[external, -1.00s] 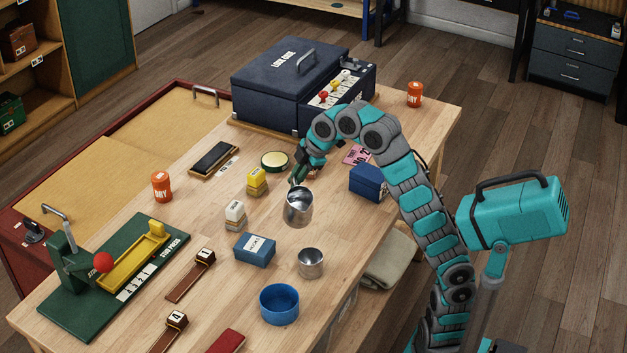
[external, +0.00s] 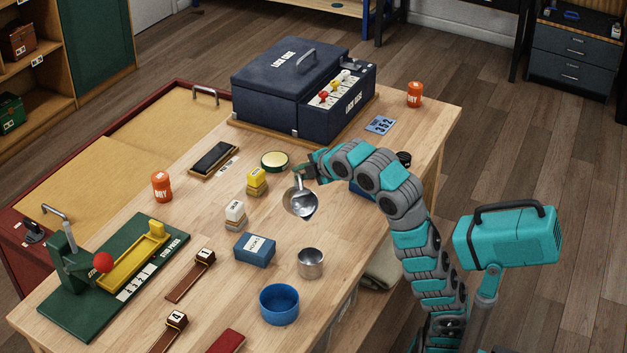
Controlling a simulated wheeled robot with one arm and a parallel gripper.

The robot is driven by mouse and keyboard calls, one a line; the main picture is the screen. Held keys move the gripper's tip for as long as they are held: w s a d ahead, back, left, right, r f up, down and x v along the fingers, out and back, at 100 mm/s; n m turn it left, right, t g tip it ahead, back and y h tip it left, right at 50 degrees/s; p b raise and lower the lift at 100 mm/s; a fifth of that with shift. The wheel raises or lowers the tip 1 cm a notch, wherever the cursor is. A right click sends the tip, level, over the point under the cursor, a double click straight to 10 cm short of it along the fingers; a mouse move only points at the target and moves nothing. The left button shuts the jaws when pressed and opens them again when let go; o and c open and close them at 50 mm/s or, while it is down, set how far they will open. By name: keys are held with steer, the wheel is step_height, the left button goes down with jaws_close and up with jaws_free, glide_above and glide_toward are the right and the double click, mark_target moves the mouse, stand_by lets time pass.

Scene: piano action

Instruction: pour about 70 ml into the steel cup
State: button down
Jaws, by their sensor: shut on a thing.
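My gripper (external: 308,173) is shut on a shiny steel jug (external: 300,204) near the middle of the wooden table. The jug is tilted, with its mouth and lip toward the front right. Whether it touches the table I cannot tell, and I see no liquid or stream. The small steel cup (external: 311,263) stands upright on the table, in front of the jug and apart from it. Its contents cannot be made out. My fingertips are partly hidden at the jug's back edge.
A blue bowl (external: 279,304) stands in front of the cup, and a blue box (external: 255,248) to its left. White (external: 235,215) and yellow (external: 257,181) blocks stand left of the jug. A green press (external: 117,272) is at the left. A dark blue case (external: 290,85) is at the back.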

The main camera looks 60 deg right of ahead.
steer(key=shift+s+a+r+t+h, duration=0.2)
steer(key=shift+r+t+h, duration=0.1)
steer(key=shift+t, duration=0.1)
steer(key=shift+s+a+r+b, duration=0.2)
steer(key=shift+r+b, duration=0.05)
steer(key=shift+b, duration=0.6)
steer(key=shift+s+a+r+n+t+h+b, duration=0.3)
steer(key=shift+t+h+b, duration=0.2)
steer(key=shift+b, duration=0.25)
steer(key=shift+r, duration=0.1)
steer(key=shift+w+r, duration=0.15)
steer(key=shift+s+a+r+t+h+b, duration=0.3)
steer(key=shift+s+a+t+b, duration=0.25)
steer(key=shift+b, duration=0.7)
steer(key=shift+r+n+t+b, duration=0.25)
steer(key=shift+n+t+b, duration=0.2)
steer(key=shift+b, duration=0.25)
steer(key=shift+s+a+r+h, duration=0.1)
steer(key=shift+r+h, duration=0.05)
steer(key=shift+h, duration=0.25)
